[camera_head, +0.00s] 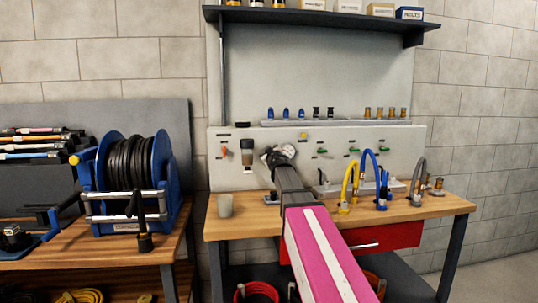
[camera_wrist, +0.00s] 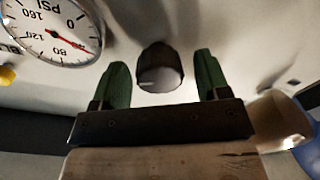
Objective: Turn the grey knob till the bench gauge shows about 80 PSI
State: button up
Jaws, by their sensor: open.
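The grey knob (camera_wrist: 160,70) shows in the wrist view as a dark round cap with a pale mark near its lower edge. My gripper (camera_wrist: 161,62) is open, with one green finger on each side of the knob and a visible gap to both. The bench gauge (camera_wrist: 52,30) is at the upper left of the wrist view, upside down. Its red needle points to the lower right, on the low side of the 80 mark, near 40. In the head view the gauge (camera_head: 286,151) shows just beyond my arm's end, which hides the knob.
Small levers, including an orange one (camera_head: 224,152), sit on the panel (camera_head: 400,160). Yellow and blue hoses (camera_head: 368,160) stand at the bench's right. A cup (camera_head: 225,205) stands on the bench's left. A hose reel (camera_head: 130,165) is farther left, and a shelf (camera_head: 320,17) is above.

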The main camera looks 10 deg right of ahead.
jog(key=shift+w, duration=0.55)
jog(key=c, duration=0.9)
jog(key=shift+m, duration=0.3)
jog(key=m, duration=1.1)
jog(key=shift+d+h, duration=0.1)
jog(key=shift+h, duration=0.2)
jog(key=shift+s+m, duration=0.1)
jog(key=shift+m, duration=0.2)
